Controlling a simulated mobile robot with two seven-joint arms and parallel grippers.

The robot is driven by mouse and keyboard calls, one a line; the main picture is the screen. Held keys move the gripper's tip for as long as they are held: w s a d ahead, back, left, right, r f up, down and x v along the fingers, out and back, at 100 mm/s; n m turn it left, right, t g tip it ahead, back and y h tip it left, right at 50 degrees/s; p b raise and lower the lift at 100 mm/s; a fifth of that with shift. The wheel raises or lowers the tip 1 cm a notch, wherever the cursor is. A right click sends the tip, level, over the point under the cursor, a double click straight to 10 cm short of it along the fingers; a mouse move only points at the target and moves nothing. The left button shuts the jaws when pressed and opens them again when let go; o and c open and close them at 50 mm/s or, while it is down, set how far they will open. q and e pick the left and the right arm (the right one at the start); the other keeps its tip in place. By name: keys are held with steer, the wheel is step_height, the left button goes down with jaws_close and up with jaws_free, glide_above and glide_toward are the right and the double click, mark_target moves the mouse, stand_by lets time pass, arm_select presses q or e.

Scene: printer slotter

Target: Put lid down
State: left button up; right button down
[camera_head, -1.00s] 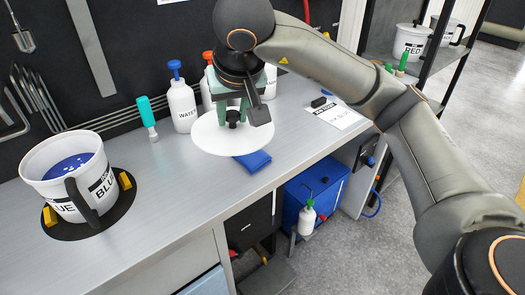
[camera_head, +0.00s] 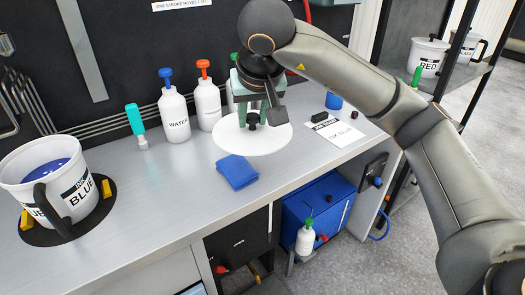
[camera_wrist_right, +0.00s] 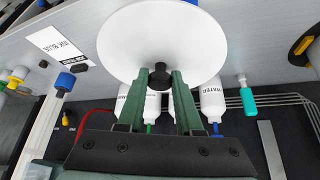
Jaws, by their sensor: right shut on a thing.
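The lid (camera_head: 231,139) is a round white disc with a black knob in its middle. My right gripper (camera_head: 251,119) is shut on the knob from above. In the right wrist view the green fingers grip the knob of the lid (camera_wrist_right: 185,35). The lid looks level, over or on the grey bench between the bottles and the blue cloth; I cannot tell whether it touches the bench. The open white bucket (camera_head: 30,172) marked INK BLUE holds blue ink and stands at the left. My left gripper is not in view.
A folded blue cloth (camera_head: 237,172) lies in front of the lid. White bottles with blue (camera_head: 174,119) and red (camera_head: 207,103) caps stand behind it. An INK BLUE card (camera_head: 338,132) lies to the right. Bare bench (camera_head: 160,190) lies between bucket and cloth.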

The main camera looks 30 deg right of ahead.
steer(key=w+d+f, duration=0.1)
steer(key=d, duration=0.1)
steer(key=w+d+f, duration=0.1)
steer(key=d, duration=0.1)
steer(key=w+d+f, duration=0.1)
steer(key=d, duration=0.1)
steer(key=shift+w+f, duration=0.15)
steer(key=shift+w, duration=0.05)
steer(key=d+f, duration=0.1)
steer(key=w+d+f+b, duration=0.1)
steer(key=f, duration=0.1)
steer(key=w+d+f, duration=0.1)
steer(key=shift+d+f, duration=0.15)
steer(key=shift+f, duration=0.15)
steer(key=shift+w+d+f+b, duration=0.15)
steer(key=shift+d+f+b, duration=0.15)
steer(key=shift+f, duration=0.1)
steer(key=shift+w+d+f+b, duration=0.15)
steer(key=shift+f+b, duration=0.15)
steer(key=shift+f, duration=1.4)
steer(key=shift+f, duration=0.1)
steer(key=c, duration=0.6)
jaws_free()
steer(key=shift+o, duration=0.2)
